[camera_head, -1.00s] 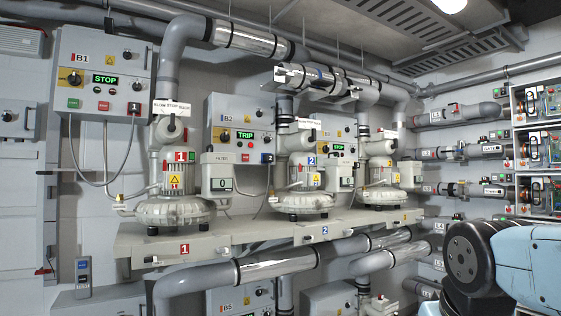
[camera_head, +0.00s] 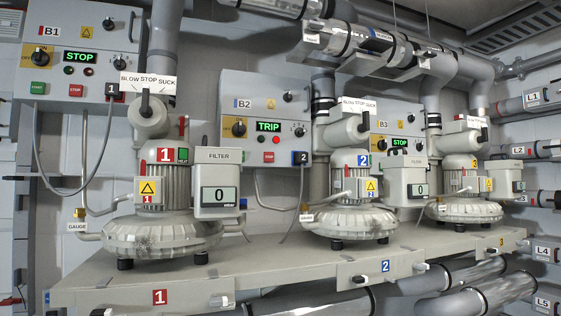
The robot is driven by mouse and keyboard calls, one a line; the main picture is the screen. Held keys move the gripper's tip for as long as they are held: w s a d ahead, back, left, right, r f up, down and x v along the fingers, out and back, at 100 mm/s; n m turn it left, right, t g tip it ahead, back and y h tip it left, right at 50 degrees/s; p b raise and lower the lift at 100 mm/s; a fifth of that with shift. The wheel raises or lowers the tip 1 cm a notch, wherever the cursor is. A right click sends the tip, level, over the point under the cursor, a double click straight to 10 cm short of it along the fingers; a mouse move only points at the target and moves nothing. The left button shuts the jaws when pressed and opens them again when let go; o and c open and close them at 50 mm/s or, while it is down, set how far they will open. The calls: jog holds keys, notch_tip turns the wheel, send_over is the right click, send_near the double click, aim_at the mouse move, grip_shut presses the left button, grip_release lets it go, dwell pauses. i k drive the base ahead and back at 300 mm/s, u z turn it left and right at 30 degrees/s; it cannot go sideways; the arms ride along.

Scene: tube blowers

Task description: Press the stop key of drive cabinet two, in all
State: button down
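Drive cabinet two (camera_head: 235,90) is the grey box marked B2, on the wall left of centre in the head view. A rotary switch on a yellow plate (camera_head: 236,128) is left of the display. The lower left of the cabinet front is partly hidden behind blower one's filter unit. My gripper is not in view.
Cabinet B1 (camera_head: 56,30) at left and cabinet B3 (camera_head: 385,115) at right both read STOP. Blower one (camera_head: 160,235), blower two (camera_head: 350,220) and blower three (camera_head: 462,208) stand on a shelf (camera_head: 200,290) in front of the cabinets. Pipes run overhead and below.

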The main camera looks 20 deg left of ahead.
aim_at(269, 156)
jog(key=u, duration=0.45)
jog(key=i, duration=1.15)
jog(key=u, duration=0.75)
jog(key=k, duration=0.85)
jog(key=u, duration=0.15)
jog(key=i, duration=0.9)
jog(key=z, duration=0.1)
